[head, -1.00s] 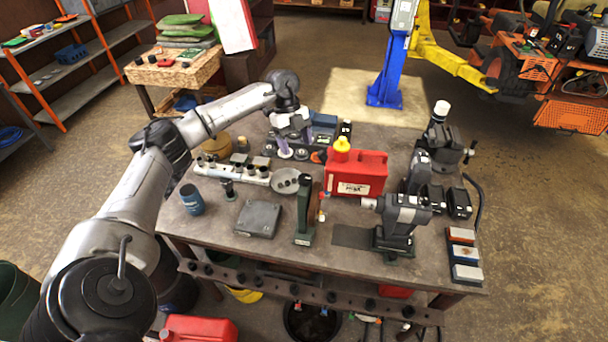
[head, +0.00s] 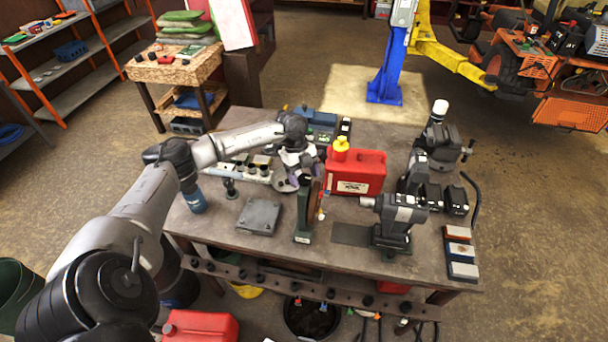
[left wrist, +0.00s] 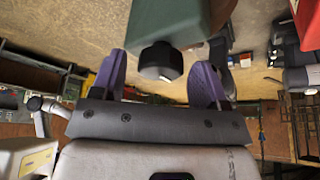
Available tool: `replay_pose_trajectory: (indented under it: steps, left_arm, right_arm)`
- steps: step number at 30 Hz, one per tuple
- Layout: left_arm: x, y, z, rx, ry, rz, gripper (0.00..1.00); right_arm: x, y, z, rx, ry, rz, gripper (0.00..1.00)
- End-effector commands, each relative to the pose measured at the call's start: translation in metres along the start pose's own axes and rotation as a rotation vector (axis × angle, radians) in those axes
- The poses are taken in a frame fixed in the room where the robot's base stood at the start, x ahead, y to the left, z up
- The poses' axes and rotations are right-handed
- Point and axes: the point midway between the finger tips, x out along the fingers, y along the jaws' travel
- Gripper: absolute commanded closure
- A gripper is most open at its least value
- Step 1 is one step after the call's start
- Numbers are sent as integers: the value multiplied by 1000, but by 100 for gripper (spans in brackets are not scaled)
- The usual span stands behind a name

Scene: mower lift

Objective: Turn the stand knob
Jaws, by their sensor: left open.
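A dark green upright stand (head: 303,228) is on the workbench, left of the red jerrycan. Its round black stand knob (left wrist: 159,62) sticks out toward my left gripper in the left wrist view. In the head view I cannot make the knob out. My left gripper (head: 296,184) is at the stand's back left side. In the left wrist view its two purple fingers are spread open, one on each side of the knob, with gaps showing between. My right gripper is not in view.
The red jerrycan (head: 355,172) with a yellow cap stands close right of the stand. A dark grey machine (head: 398,218) is farther right. A flat grey block (head: 259,216) and a blue cup (head: 193,199) are to the left. Sharpening blocks (head: 459,252) lie at the right edge.

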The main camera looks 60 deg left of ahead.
Motion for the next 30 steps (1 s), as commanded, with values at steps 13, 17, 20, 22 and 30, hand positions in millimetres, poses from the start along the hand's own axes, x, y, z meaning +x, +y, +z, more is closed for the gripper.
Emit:
replay_pose_trajectory:
  steps: [13,17,20,22,30]
  left_arm:
    - [0,0,0,0,0,0,62]
    - [0,0,0,0,0,1,74]
    - [0,0,0,0,0,1,80]
    - [0,0,0,3,0,2,80]
    - [0,-1,0,88,0,36,80]
  right_arm:
    - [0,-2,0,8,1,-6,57]
    - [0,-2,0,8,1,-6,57]
    - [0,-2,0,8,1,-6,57]
    - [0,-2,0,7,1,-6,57]
    - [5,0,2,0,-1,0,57]
